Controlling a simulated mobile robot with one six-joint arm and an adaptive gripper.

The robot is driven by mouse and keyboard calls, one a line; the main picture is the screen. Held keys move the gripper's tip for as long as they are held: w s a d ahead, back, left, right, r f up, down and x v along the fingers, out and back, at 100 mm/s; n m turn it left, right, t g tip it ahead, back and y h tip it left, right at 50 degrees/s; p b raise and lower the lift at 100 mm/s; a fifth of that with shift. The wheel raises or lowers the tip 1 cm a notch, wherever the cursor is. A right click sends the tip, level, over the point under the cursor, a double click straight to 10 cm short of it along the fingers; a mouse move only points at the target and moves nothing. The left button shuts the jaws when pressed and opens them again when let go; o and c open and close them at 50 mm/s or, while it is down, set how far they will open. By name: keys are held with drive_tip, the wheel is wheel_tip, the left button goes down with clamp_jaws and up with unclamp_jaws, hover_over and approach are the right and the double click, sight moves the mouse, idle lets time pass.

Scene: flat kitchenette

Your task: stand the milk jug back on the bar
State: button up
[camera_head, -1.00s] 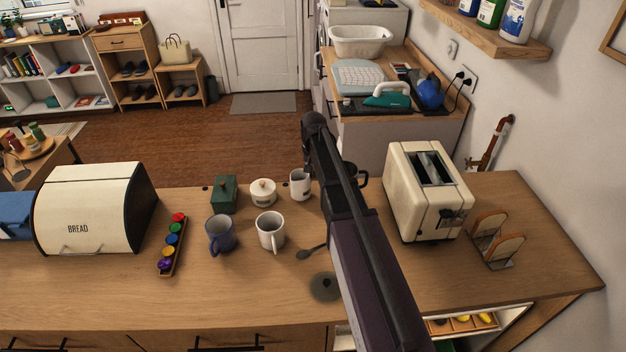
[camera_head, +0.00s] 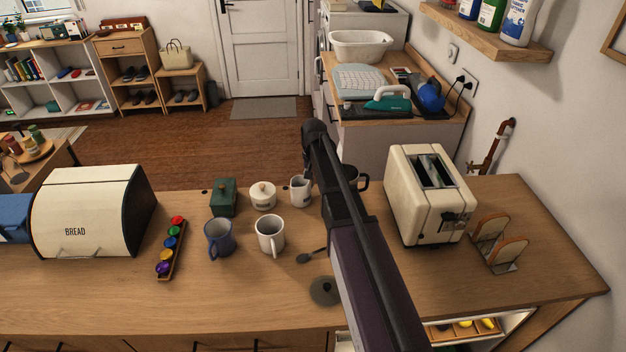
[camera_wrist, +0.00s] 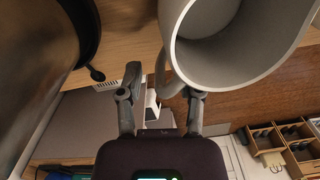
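A white jug (camera_head: 298,191) with a dark patch stands near the far edge of the wooden bar (camera_head: 225,290), left of my arm, which partly covers it. In the wrist view a large pale vessel (camera_wrist: 190,70), which looks like this jug, fills the upper right with its round mouth facing the camera. Its curved handle (camera_wrist: 161,70) reaches toward the gap between my fingers. My gripper (camera_wrist: 161,100) has its two fingers well apart, with no grip on the handle visible. In the head view my arm hides the gripper. Whether the jug is slightly tilted, I cannot tell.
A dark mug (camera_head: 362,181) is right of my arm, close by. A lidded white pot (camera_head: 263,196), green box (camera_head: 223,198), blue mug (camera_head: 219,238) and white mug (camera_head: 270,236) stand left. A cream toaster (camera_head: 430,200) stands right.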

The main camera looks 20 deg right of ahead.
drive_tip(key=shift+r, duration=0.25)
wheel_tip(320, 180, up, 12)
drive_tip(key=p, duration=1.2)
drive_tip(key=shift+d+f, duration=0.1)
idle(0.8)
drive_tip(key=s+a+n, duration=0.2)
drive_tip(key=s+a, duration=0.1)
drive_tip(key=s, duration=0.8)
drive_tip(key=s+a+n, duration=0.2)
drive_tip(key=s, duration=1)
drive_tip(key=shift+a, duration=0.4)
